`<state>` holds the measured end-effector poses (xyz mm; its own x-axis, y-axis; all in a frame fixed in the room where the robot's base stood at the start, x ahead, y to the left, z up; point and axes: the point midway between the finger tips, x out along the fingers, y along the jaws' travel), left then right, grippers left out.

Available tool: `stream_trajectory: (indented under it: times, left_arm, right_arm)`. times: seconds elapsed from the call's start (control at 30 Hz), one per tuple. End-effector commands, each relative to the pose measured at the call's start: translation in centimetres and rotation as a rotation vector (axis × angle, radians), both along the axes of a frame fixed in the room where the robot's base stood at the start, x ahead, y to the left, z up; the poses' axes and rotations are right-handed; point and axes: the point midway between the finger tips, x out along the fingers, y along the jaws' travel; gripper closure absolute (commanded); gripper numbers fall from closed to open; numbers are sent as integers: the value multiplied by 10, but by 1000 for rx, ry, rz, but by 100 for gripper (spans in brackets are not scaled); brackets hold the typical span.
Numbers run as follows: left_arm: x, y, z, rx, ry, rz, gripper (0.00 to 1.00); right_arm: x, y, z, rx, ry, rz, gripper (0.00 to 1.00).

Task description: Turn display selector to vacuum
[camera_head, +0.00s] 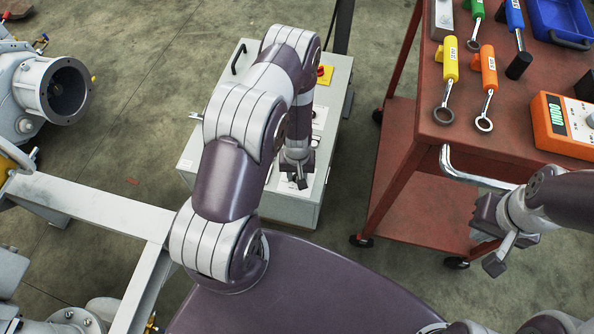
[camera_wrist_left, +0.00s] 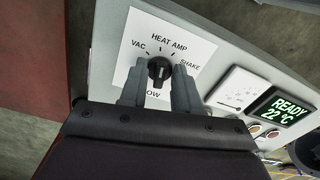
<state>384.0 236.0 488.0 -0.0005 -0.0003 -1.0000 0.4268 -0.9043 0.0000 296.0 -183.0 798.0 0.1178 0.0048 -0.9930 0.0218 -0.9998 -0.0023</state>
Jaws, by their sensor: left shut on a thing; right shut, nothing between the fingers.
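The black selector knob (camera_wrist_left: 159,70) sits on a white label plate (camera_wrist_left: 133,76) in the left wrist view. The plate reads VAC at the left, HEAT AMP at the top and SHAKE at the right. A lower word ending in OW is partly hidden. I cannot clearly tell which label the knob points to. My left gripper (camera_wrist_left: 158,88) is shut on the knob, one finger on each side. In the head view my left gripper (camera_head: 296,178) is over the grey cabinet (camera_head: 205,150). My right gripper (camera_head: 497,245) is shut and empty beside the red cart.
A lit display (camera_wrist_left: 287,107) on the panel reads READY 22 °C, near a small gauge (camera_wrist_left: 237,91). The red cart (camera_head: 420,130) stands at the right with coloured tools and an orange meter (camera_head: 560,122). Grey pipework (camera_head: 50,90) stands at the left.

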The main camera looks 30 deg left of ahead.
Motion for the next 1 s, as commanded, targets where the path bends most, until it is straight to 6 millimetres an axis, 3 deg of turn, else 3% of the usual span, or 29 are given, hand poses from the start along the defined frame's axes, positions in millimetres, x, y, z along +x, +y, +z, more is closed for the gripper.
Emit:
stream_trajectory:
  times: [0.6, 1.0]
  left_arm:
    - [2, 0, 2, 0, -2, 566, 99]
    - [2, 0, 1, 1, -3, 795, 99]
  right_arm:
    - [0, 0, 22, 0, 0, 0, 100]
    - [0, 0, 27, 0, 0, 0, 100]
